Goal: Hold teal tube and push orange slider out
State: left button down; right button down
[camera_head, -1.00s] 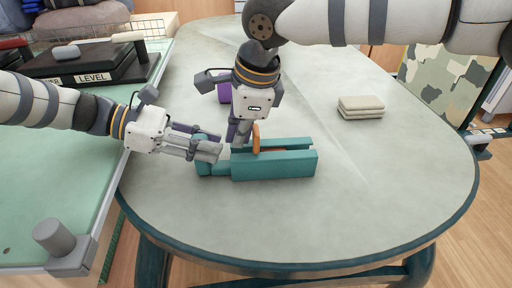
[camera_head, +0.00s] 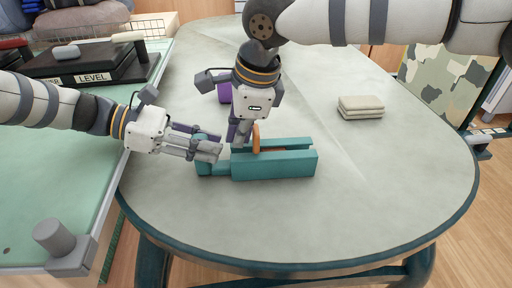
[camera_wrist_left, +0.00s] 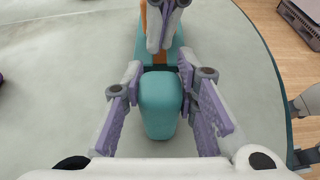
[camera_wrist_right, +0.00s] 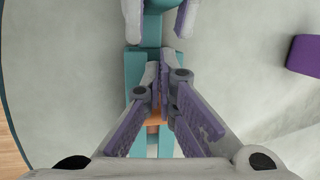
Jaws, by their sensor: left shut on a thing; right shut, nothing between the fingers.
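The teal tube (camera_head: 275,166) lies on the table, an open-topped channel with a narrower handle end at its left. My left gripper (camera_head: 213,152) is shut on that handle end; in the left wrist view the teal handle (camera_wrist_left: 160,104) sits between its fingers. The orange slider (camera_head: 256,138) stands up from the channel as an upright tab. It also shows in the right wrist view (camera_wrist_right: 154,120), partly hidden by my fingers. My right gripper (camera_head: 236,138) is shut and empty, pointing down at the channel, just left of the orange tab. Whether it touches the tab I cannot tell.
The grey-green round-ended table (camera_head: 400,190) is clear to the right of the tube and in front of it. A stack of beige pads (camera_head: 361,107) lies at the back right. A purple block (camera_head: 224,92) is behind my right gripper.

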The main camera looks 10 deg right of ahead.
pick_arm(q)
jog(key=shift+f, duration=0.1)
pick_arm(e)
jog(key=shift+s+d, duration=0.2)
jog(key=shift+d, duration=5.35)
jog(key=shift+a, duration=0.1)
jog(key=shift+r, duration=1.75)
jog(key=r, duration=0.1)
jog(key=a+r, duration=0.1)
jog(key=r, duration=0.1)
jog(key=shift+r, duration=0.25)
pick_arm(q)
jog(key=c, duration=1.2)
grip_release()
